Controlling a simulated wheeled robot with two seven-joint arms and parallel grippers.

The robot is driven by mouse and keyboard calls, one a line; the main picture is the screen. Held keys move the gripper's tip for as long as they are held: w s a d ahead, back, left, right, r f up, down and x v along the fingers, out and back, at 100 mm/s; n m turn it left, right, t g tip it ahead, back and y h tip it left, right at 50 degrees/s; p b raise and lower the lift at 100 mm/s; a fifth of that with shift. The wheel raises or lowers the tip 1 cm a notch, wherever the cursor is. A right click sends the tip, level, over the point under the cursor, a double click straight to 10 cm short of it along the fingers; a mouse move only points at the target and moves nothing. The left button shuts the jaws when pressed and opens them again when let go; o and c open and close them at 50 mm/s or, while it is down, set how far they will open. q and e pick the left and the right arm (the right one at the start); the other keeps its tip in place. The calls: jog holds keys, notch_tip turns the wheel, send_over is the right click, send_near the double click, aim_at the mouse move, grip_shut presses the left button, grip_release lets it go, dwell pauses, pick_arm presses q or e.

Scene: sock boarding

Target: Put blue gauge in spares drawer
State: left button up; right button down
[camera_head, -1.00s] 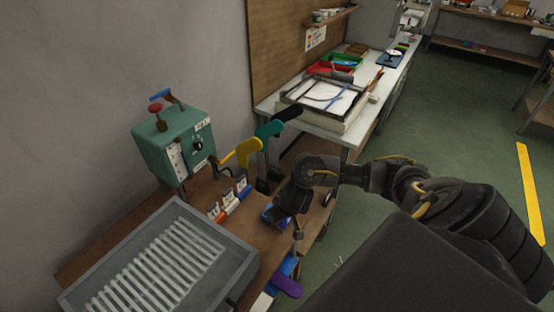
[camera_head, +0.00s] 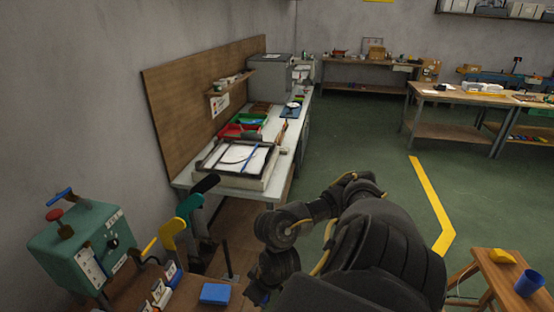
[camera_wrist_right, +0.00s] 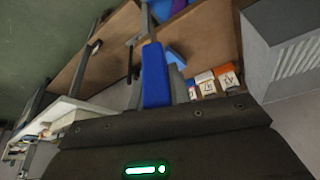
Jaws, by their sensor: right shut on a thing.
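A long blue piece (camera_wrist_right: 155,75), which looks like the blue gauge, stands out from my right gripper in the right wrist view. My right gripper (camera_head: 264,288) is shut on it, beside the right edge of the near bench in the head view. The fingertips are mostly hidden by the dark wrist. A separate flat blue block (camera_head: 215,293) lies on the near bench, left of the gripper. I cannot pick out the spares drawer for sure. My left gripper is not in view.
A teal machine (camera_head: 85,245) stands on the near bench, with yellow, green and black handled levers (camera_head: 172,228) beside it. Small labelled holders (camera_head: 165,285) stand in a row. A grey ribbed tray (camera_wrist_right: 290,50) shows in the wrist view. Open green floor (camera_head: 375,150) lies to the right.

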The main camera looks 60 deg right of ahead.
pick_arm(q)
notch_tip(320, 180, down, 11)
jog(key=b, duration=1.1)
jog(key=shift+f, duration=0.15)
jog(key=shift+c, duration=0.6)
pick_arm(e)
jog(key=w+a+r+n+y, duration=0.1)
jog(key=w+a+r+n, duration=0.2)
jog(key=w+a, duration=0.3)
jog(key=w+a+r+n+y, duration=0.1)
jog(key=w+a+r+n, duration=0.1)
jog(key=w+a, duration=0.5)
jog(key=shift+w+a+r+n+g, duration=0.15)
jog(key=shift+a+r+n+g, duration=0.2)
jog(key=shift+a+n, duration=0.7)
